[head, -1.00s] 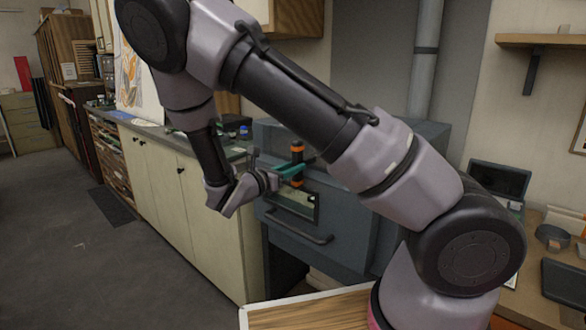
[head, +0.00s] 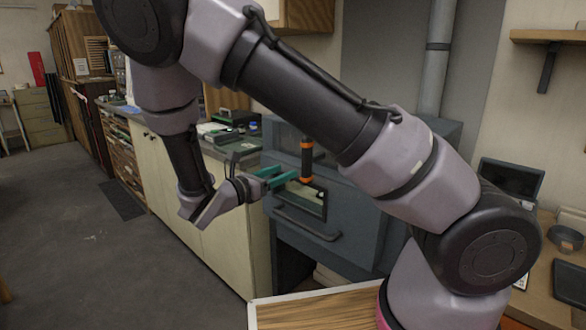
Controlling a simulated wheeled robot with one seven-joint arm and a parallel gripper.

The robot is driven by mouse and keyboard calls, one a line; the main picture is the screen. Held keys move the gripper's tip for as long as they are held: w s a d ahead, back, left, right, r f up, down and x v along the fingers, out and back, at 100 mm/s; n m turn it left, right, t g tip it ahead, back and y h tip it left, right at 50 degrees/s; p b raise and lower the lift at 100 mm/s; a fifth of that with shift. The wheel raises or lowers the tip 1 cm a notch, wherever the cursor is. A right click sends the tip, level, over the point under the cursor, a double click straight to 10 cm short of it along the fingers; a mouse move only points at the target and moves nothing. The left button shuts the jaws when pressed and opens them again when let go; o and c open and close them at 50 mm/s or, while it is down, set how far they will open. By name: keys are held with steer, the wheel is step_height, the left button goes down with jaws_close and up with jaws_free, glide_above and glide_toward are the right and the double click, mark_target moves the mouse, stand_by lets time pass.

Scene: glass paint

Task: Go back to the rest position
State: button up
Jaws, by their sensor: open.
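My gripper (head: 283,174) has teal fingers and is open and empty. It is in the middle of the head view, in front of the blue-grey kiln-like box (head: 365,215). An upright black handle with orange ends (head: 307,160) stands on the box front, just right of my fingertips. The fingertips look slightly apart from the handle, though the depth gap is hard to judge. My arm is bent across the view and hides part of the box.
A cream cabinet (head: 205,210) with a cluttered grey countertop (head: 240,150) runs along the left of the box. A grey bar handle (head: 306,222) sits low on the box. A wooden table (head: 315,312) is at bottom centre. Open floor (head: 90,260) lies to the left.

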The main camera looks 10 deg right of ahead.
steer(key=shift+v, duration=1.05)
steer(key=s+d+r+m+g+y, duration=0.3)
steer(key=d+m+g, duration=0.2)
steer(key=d+m, duration=0.2)
steer(key=s+d+r+m+g+y, duration=0.2)
steer(key=s+d+m+g+y, duration=0.15)
steer(key=d+m+g, duration=0.3)
steer(key=s+d+r+m+t+y, duration=0.1)
steer(key=s+r+m+t+y, duration=0.3)
steer(key=r+m, duration=0.4)
steer(key=s+d+r+m+t+y, duration=0.1)
steer(key=s+r+m+t+y, duration=0.3)
steer(key=r+m+y, duration=0.2)
step_height(320, 180, up, 4)
steer(key=shift+s+d+f+m, duration=0.2)
steer(key=shift+d+m, duration=0.1)
steer(key=shift+m, duration=0.65)
